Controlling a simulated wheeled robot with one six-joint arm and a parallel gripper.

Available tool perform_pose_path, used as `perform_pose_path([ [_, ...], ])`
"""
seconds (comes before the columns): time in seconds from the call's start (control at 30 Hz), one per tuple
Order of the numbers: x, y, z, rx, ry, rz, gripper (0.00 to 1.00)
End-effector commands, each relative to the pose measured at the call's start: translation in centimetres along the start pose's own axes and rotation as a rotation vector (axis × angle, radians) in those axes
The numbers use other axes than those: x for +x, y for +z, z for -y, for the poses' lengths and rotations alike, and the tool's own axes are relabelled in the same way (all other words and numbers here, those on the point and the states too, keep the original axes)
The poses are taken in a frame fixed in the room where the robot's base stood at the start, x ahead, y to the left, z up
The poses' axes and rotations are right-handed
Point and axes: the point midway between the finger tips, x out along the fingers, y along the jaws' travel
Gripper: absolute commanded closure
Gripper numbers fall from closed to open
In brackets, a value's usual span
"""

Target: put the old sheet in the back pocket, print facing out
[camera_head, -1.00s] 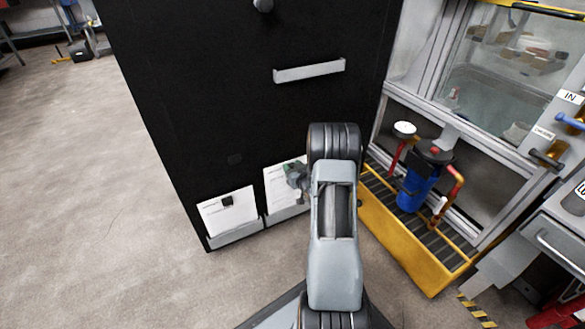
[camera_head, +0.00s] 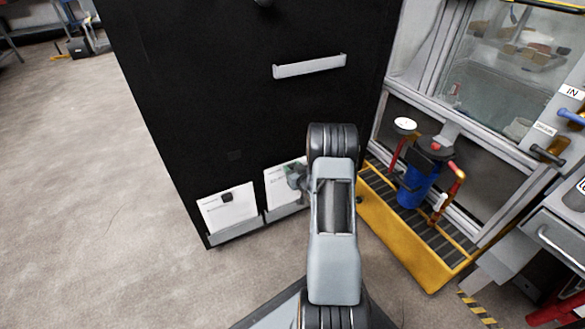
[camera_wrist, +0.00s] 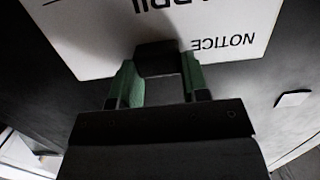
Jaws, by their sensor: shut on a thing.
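A white printed sheet (camera_head: 278,190) stands at the lower right pocket (camera_head: 286,212) on the black panel, print facing out towards me. In the wrist view the sheet (camera_wrist: 215,15) shows "NOTICE" and part of "APRIL" upside down. My gripper (camera_head: 297,178) is at its upper right, partly behind my arm. In the wrist view the green fingers of my gripper (camera_wrist: 160,78) are shut on the sheet's black grip block (camera_wrist: 158,58). I cannot tell whether the sheet's lower edge is fully inside the pocket. Another white sheet (camera_head: 225,215) with a black block stands in the lower left pocket (camera_head: 236,232).
A grey pocket (camera_head: 310,67) higher on the black panel (camera_head: 210,100) looks empty. A yellow tray (camera_head: 410,262) with a blue filter housing (camera_head: 418,185) stands close on the right, beside a glazed cabinet. The floor to the left (camera_head: 80,190) is clear.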

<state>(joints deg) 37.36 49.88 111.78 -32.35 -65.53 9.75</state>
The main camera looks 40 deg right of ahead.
Motion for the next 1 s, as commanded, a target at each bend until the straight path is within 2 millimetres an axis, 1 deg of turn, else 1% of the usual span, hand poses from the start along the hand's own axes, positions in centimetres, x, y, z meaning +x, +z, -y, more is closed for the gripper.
perform_pose_path([
  [1.0,0.4,2.5,0.0,0.0,0.0,0.0,0.96],
])
